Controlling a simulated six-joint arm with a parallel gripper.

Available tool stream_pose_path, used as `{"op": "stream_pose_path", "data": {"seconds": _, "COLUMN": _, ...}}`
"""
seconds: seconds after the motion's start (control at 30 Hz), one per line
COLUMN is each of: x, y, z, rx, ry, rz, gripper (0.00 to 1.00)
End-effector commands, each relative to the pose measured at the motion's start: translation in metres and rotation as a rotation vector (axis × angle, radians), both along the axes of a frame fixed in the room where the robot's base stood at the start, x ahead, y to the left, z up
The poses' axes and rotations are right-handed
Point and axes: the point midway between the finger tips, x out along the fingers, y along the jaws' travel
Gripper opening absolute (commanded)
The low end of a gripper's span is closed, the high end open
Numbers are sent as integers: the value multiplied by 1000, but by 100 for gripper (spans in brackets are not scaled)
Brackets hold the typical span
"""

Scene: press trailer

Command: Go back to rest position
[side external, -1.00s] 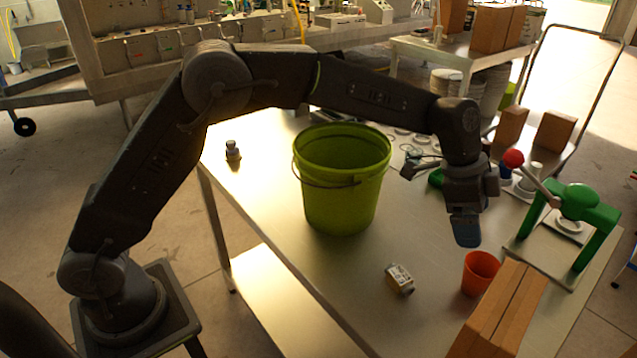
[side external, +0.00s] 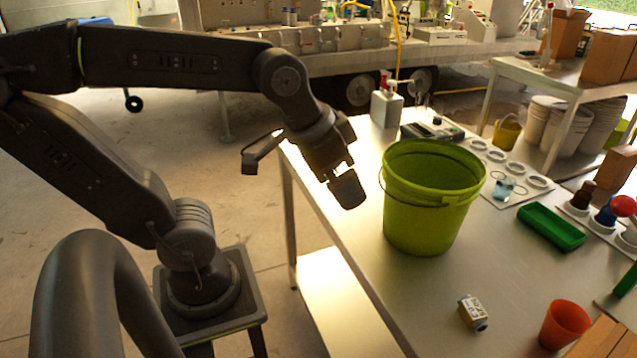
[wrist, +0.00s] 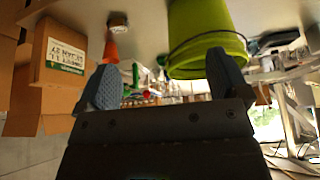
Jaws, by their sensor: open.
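My gripper (side external: 345,188) hangs at the left edge of the metal table in the side view, tilted downward, left of the green bucket. In the wrist view my gripper (wrist: 160,82) has its two blue-grey fingers wide apart with nothing between them.
The green bucket (side external: 432,205) stands upright on the table (side external: 385,275); it also shows in the wrist view (wrist: 205,45). A small labelled block (side external: 472,312) and an orange cup (side external: 564,325) are near the front.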

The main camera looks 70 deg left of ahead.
Motion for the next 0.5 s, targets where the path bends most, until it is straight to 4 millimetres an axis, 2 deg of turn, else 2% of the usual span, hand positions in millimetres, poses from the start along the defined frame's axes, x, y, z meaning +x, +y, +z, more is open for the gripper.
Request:
{"op": "stream_pose_path", "data": {"seconds": 0.03, "x": -12, "y": 5, "z": -5, "rx": -4, "ry": -11, "rz": 38, "gripper": 93}}
{"op": "stream_pose_path", "data": {"seconds": 0.1, "x": -21, "y": 9, "z": -11, "rx": -7, "ry": -18, "rz": 76, "gripper": 93}}
{"op": "stream_pose_path", "data": {"seconds": 0.2, "x": -28, "y": 11, "z": -17, "rx": -12, "ry": -22, "rz": 104, "gripper": 93}}
{"op": "stream_pose_path", "data": {"seconds": 0.5, "x": -29, "y": 12, "z": -18, "rx": -12, "ry": -21, "rz": 109, "gripper": 93}}
